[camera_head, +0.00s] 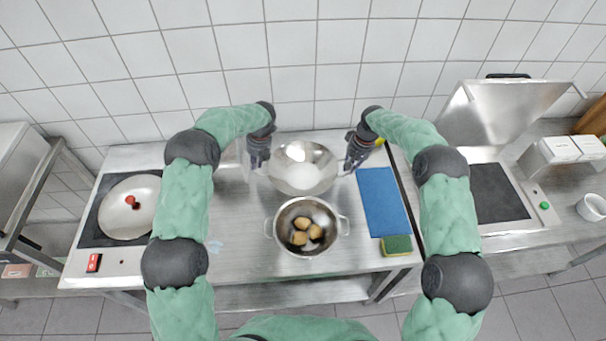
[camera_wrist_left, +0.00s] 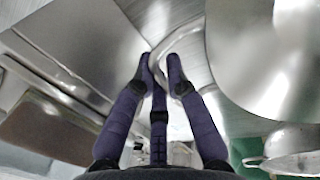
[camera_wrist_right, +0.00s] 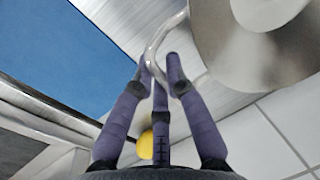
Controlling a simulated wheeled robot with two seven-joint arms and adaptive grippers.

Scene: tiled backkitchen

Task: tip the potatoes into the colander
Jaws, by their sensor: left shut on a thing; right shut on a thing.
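A shiny steel bowl (camera_head: 303,185) is held at the back middle of the counter, and its inside looks empty. My left gripper (camera_head: 258,160) is shut on its left handle, a metal loop (camera_wrist_left: 186,36) in the left wrist view. My right gripper (camera_head: 352,165) is shut on its right handle, which shows in the right wrist view (camera_wrist_right: 152,50). I cannot tell how far the bowl is tilted. The two-handled steel colander (camera_head: 280,236) stands just in front of it. Brown potatoes (camera_head: 301,238) lie in the colander's bottom.
A blue board (camera_head: 380,203) and a green-yellow sponge (camera_head: 396,245) lie right of the colander. A pan (camera_head: 121,222) with red items sits on the left hob. A hob with a raised lid (camera_head: 495,112) stands at right. Tiled wall is close behind the bowl.

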